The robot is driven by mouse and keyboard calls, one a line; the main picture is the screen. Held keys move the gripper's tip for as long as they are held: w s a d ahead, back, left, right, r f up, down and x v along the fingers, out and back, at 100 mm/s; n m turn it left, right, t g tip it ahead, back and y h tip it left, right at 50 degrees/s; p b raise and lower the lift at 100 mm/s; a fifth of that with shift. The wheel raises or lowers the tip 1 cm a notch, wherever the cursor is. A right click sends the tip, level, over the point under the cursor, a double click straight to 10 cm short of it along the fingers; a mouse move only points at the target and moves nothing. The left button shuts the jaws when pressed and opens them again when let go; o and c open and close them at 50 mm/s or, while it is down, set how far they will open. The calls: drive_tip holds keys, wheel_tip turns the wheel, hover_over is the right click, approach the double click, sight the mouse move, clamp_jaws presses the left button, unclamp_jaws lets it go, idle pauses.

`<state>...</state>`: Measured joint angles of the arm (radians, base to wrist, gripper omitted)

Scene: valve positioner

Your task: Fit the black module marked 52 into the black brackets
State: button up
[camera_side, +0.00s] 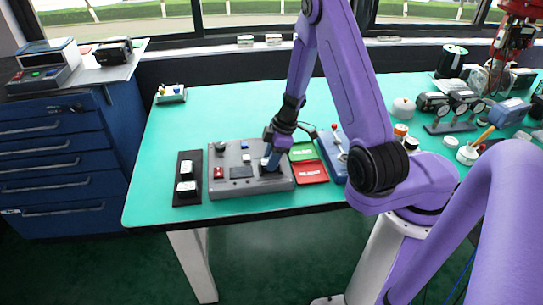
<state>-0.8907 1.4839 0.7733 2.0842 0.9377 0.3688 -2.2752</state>
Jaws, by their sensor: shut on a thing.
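My gripper (270,163) points down over the right part of a grey box (225,192) on the green table. It is shut on a small dark thing (271,172) at the box's top. The fingers hide much of this thing, and I cannot read a mark 52 on it or tell whether it touches the box. The box top also bears a black rectangular piece (241,172), a red button piece (218,172) and a small white piece (246,158). I cannot tell which parts are the black brackets.
A black plate with two white-topped parts (186,170) lies left of the box. A green tray (302,151), a red tray (310,172) and a blue box (334,153) are to the right. Gauges and tools crowd the table's right end. The back left is mostly clear.

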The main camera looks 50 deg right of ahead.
drive_tip(key=shift+f, duration=0.1)
drive_tip(key=o, duration=0.8)
drive_tip(key=shift+v, duration=5.5)
wheel_tip(320, 180, up, 7)
